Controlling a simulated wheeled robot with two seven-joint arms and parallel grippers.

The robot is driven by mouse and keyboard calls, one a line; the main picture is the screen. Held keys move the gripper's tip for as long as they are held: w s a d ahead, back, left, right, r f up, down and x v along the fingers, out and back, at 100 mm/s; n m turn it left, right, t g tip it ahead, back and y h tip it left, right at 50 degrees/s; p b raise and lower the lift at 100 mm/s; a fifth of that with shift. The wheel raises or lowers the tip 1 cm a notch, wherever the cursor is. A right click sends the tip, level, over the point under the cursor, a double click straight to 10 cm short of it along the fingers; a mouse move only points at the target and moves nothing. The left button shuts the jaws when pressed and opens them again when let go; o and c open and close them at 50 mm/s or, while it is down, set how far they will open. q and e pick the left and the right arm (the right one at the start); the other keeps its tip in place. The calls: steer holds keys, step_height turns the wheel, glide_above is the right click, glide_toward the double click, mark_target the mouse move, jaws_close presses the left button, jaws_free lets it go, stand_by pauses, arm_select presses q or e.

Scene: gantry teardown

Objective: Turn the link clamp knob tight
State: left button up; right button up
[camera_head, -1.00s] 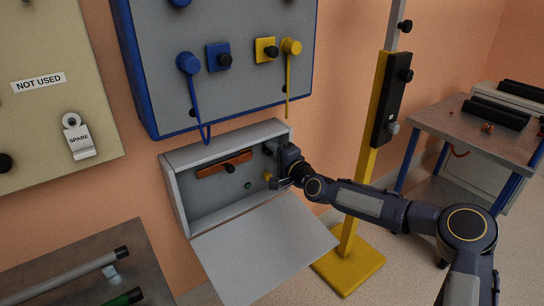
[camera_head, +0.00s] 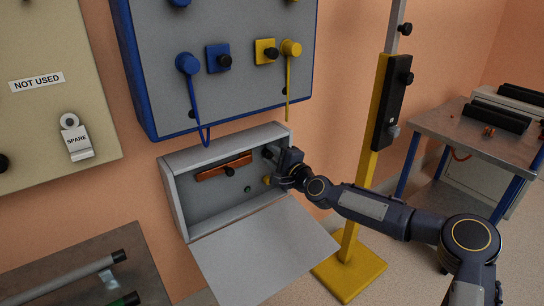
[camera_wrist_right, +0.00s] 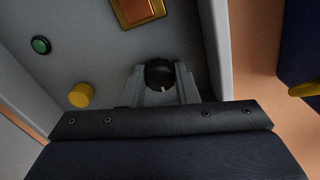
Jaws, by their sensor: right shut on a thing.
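A black round knob (camera_wrist_right: 160,75) with a small white mark sits between the fingertips of my right gripper in the right wrist view. My right gripper (camera_head: 273,154) is shut on this knob at the right end of the open grey box (camera_head: 178,200). The gripper hides most of the knob in the head view. A copper-coloured link bar (camera_head: 212,171) with a small dark knob (camera_head: 230,171) at its middle lies across the box's back panel, left of the gripper. My left gripper is not in view.
A yellow knob (camera_wrist_right: 80,95) and a green button (camera_wrist_right: 40,45) sit beside the gripped knob. A yellow post (camera_head: 367,170) stands right of the box. A blue-edged panel (camera_head: 225,95) is above.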

steer(key=o, duration=1)
steer(key=p+v, duration=0.1)
steer(key=v, duration=0.7)
steer(key=shift+p, duration=0.3)
